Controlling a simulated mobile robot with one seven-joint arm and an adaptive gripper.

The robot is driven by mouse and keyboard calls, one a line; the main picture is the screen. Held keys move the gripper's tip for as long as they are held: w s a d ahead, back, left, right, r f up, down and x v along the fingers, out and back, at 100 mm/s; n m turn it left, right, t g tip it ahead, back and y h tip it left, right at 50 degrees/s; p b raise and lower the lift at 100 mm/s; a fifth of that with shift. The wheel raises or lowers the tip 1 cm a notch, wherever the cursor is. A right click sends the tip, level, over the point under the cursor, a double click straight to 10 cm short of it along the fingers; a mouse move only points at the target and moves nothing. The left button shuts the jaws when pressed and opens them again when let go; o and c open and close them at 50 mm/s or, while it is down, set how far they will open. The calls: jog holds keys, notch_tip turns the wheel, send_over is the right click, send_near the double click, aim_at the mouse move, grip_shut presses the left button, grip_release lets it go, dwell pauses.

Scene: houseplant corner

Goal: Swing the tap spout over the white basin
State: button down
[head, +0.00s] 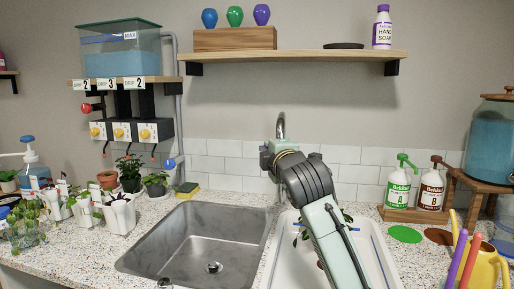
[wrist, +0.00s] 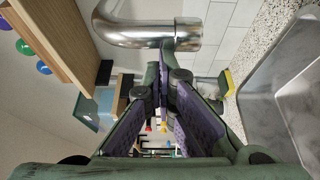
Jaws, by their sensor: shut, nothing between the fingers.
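The white basin (head: 380,262) is at the right in the head view, partly covered by my arm. The basin over which the spout end hangs is hidden in the head view.
The steel basin (head: 190,235) lies left of the white one and is empty. A yellow sponge (head: 187,189) sits on its back edge. A wooden shelf (head: 300,57) hangs above the tap. Bottles A (head: 398,192) and B (head: 432,193) stand at the right; potted plants (head: 122,215) crowd the left.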

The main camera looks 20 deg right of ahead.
jog(key=s+d, duration=0.2)
jog(key=d, duration=0.7)
jog(key=s+d+p, duration=0.1)
jog(key=s+d, duration=0.1)
jog(key=d, duration=0.7)
jog(key=shift+s+d, duration=0.15)
jog(key=shift+d, duration=0.2)
jog(key=shift+a, duration=0.1)
